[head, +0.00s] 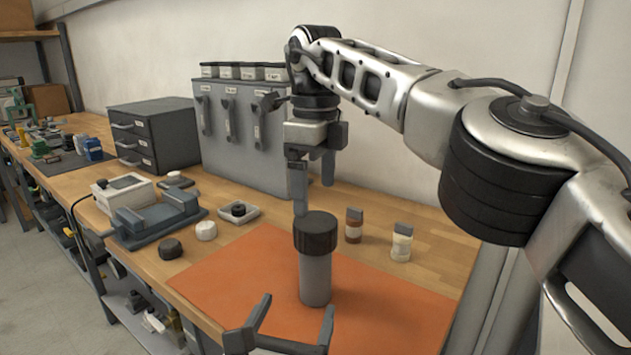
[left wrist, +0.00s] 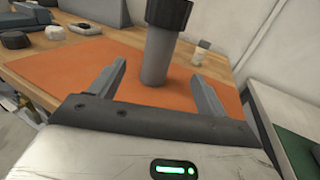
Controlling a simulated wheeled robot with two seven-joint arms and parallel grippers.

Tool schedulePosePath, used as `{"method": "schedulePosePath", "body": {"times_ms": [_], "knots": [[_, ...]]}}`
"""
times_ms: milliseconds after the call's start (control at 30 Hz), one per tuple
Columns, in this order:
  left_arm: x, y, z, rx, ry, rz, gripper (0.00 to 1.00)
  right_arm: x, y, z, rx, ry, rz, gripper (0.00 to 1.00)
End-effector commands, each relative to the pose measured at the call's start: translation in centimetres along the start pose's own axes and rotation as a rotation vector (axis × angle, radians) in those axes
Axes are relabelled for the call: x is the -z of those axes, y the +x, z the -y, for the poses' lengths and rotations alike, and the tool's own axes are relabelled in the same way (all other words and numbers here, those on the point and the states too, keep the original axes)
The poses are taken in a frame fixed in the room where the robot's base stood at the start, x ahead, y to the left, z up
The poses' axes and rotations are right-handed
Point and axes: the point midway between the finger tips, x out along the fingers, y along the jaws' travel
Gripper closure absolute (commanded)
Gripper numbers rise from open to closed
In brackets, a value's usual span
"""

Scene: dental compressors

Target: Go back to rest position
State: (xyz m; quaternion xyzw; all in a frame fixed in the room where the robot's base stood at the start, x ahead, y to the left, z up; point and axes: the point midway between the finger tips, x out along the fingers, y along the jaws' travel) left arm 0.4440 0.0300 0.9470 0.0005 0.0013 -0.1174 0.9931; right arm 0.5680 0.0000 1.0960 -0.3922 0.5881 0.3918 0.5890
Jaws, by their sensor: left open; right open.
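My left gripper (head: 290,325) is low at the front edge of the orange mat (head: 222,287), open and empty. In the left wrist view its two fingers (left wrist: 160,92) point toward a grey cylinder with a black ribbed cap (left wrist: 158,60), which stands upright on the mat beyond them. The same cylinder (head: 315,278) shows in the head view near the middle of the mat. My right gripper (head: 314,190) hangs open above and behind the cylinder's cap, with its fingers pointing down. I cannot tell from this angle how far apart it is from the cap.
Two small bottles, one brown-banded (head: 354,226) and one cream (head: 401,243), stand behind the mat. A blue-grey fixture (head: 158,220), a black cap (head: 170,249), a white cap (head: 206,231) and a small tray (head: 240,213) sit left. A grey cabinet (head: 240,135) and drawer unit (head: 155,137) stand behind.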

Motion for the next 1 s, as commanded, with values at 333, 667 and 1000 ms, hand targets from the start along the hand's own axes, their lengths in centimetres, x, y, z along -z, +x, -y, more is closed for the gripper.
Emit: {"method": "schedulePosePath", "body": {"times_ms": [333, 667, 1000], "knots": [[0.0, -1.1, 0.0, 0.0, 0.0, 0.0, 0.24, 0.0, 0.0, 0.0, 0.0, 0.0, 0.0, 0.11], [-2.8, -1.1, 0.0, 0.0, 0.0, 0.001, 0.24, 0.0, -2.7, 0.0, 0.0, 0.0, 0.0, 0.11], [-8.5, -1.1, 0.0, 0.0, 0.0, 0.0, 0.24, 0.0, -8.5, 0.0, 0.0, 0.0, 0.0, 0.11]]}}
